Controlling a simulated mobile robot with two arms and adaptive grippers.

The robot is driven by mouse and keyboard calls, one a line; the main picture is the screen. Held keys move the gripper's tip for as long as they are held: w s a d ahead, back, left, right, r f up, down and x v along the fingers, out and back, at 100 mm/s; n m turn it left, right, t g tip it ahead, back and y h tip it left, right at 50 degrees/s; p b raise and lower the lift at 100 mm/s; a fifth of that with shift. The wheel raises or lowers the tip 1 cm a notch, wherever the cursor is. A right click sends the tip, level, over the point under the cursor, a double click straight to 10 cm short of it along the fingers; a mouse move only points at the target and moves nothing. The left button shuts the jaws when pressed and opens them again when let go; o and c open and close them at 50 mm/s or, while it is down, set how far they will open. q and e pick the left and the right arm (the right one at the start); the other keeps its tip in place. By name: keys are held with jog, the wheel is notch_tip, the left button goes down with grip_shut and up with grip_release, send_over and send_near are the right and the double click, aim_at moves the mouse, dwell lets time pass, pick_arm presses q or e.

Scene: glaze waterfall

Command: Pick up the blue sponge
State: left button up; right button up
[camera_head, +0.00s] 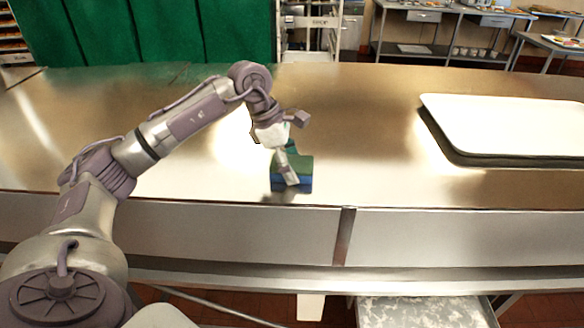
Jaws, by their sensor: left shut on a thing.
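The sponge (304,167) is a small block with a green top and a blue lower layer. It is at the front middle of the steel counter (370,120), close to the front edge. My left gripper (287,167) reaches down to it from above and is shut on it. One finger shows in front of the sponge's near side; the other finger is mostly hidden behind it. I cannot tell whether the sponge touches the counter. My right gripper is not in view.
A large white tray (510,125) lies on the counter at the right. The counter between sponge and tray is clear. Green panels (170,32) stand behind at the left, and steel worktables (440,30) with dishes stand at the back right.

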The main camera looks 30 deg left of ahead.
aim_at(303, 165)
pick_arm(q)
jog(key=shift+r, duration=0.4)
jog(key=r, duration=0.2)
jog(key=r+b, duration=0.1)
jog(key=r, duration=0.1)
jog(key=shift+d, duration=0.4)
jog(key=s+d+r+b, duration=0.1)
jog(key=d+r+b, duration=0.1)
jog(key=d+r, duration=0.4)
jog(key=d, duration=0.5)
jog(key=shift+r+b, duration=0.35)
jog(key=shift+b, duration=0.05)
jog(key=shift+s, duration=0.1)
